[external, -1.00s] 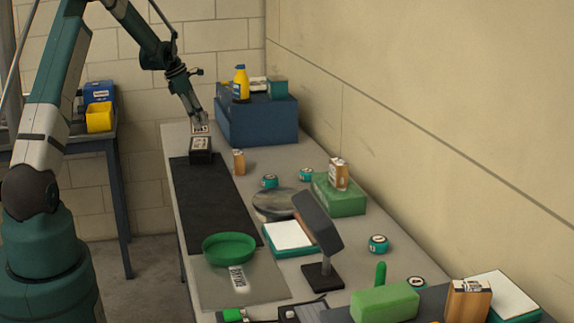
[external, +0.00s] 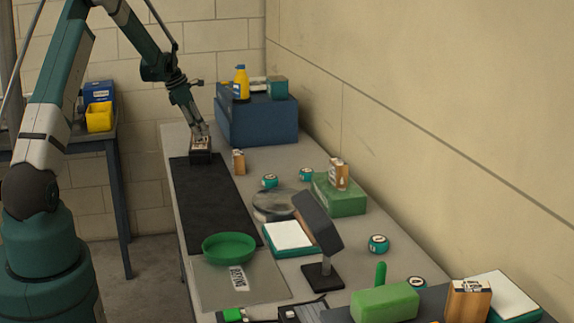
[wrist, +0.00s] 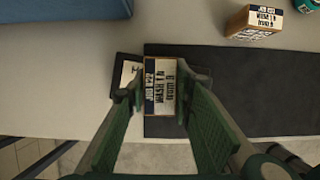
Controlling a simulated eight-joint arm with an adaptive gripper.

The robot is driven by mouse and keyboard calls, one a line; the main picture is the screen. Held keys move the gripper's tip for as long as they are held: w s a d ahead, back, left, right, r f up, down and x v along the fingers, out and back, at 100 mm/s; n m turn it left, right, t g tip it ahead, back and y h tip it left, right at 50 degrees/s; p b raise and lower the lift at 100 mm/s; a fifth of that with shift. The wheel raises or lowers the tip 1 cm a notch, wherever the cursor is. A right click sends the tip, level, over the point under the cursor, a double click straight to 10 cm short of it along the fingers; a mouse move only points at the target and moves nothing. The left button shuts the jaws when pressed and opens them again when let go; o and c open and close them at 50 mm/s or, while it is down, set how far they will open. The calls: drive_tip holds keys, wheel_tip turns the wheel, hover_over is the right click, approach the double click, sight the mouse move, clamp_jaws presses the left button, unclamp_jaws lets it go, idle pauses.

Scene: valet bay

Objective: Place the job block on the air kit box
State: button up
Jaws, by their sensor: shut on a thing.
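My gripper (external: 201,135) is shut on the job block, a small wooden block with a white and dark-blue printed label. In the wrist view the block (wrist: 162,80) sits between my two green fingers (wrist: 162,92), label up. A small black box (external: 201,158) with a pale label is directly below it at the far end of the dark mat; part of it shows left of the block in the wrist view (wrist: 124,72). It seems to be the air kit box, but its label is mostly covered. I cannot tell whether block and box touch.
A similar wooden block (external: 239,162) stands right of the mat (external: 215,200). A large blue box (external: 257,120) carrying a yellow bottle (external: 241,83) stands behind. A green box (external: 340,200) with another block on top is farther right. The mat's middle is clear.

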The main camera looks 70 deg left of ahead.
drive_tip(key=shift+f, duration=0.2)
drive_tip(key=o, duration=0.9)
drive_tip(key=shift+r, duration=0.1)
drive_tip(key=shift+r, duration=0.1)
drive_tip(key=v, duration=1.2)
drive_tip(key=shift+s, duration=0.1)
idle(0.5)
